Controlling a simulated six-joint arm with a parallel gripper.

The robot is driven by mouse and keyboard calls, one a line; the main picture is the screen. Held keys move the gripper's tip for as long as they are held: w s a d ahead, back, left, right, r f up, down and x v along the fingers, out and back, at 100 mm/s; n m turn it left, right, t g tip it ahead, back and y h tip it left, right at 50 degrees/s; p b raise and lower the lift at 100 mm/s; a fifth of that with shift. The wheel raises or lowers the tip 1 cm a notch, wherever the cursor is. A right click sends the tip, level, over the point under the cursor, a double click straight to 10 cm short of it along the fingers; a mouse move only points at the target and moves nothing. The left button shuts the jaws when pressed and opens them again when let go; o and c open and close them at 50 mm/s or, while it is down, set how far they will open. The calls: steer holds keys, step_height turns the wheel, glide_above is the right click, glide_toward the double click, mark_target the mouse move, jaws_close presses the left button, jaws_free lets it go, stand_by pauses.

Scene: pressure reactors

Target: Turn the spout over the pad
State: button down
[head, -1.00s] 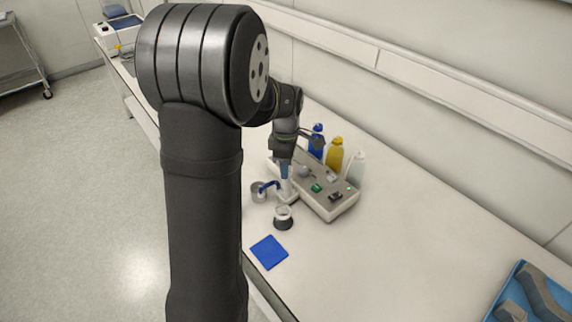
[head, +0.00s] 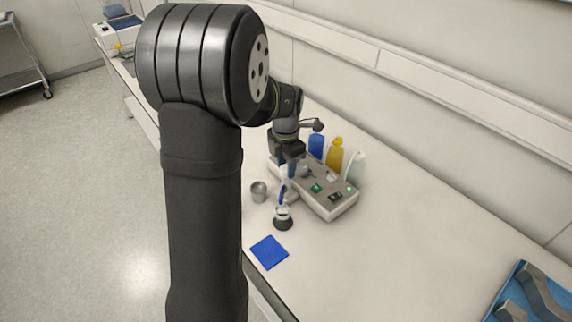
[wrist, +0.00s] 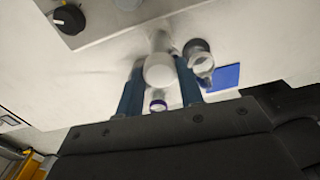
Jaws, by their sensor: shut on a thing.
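My gripper (head: 289,172) reaches down from above onto the spout's top. In the wrist view, the fingers of my gripper (wrist: 160,72) stand either side of the white rounded spout head (wrist: 160,70). The blue pad also shows there (wrist: 222,78), to the right and partly hidden.
A grey metal cup (head: 258,191) stands left of the spout. The reactor unit (head: 336,207) has knobs and a green switch. Blue, yellow (head: 335,155) and white bottles stand behind it. A blue tray (head: 512,300) lies at far right; the bench between is clear.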

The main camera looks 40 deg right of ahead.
steer(key=shift+n, duration=0.5)
steer(key=c, duration=1)
jaws_free()
steer(key=shift+o, duration=0.2)
steer(key=shift+r, duration=0.1)
step_height(320, 180, up, 17)
steer(key=shift+r, duration=0.15)
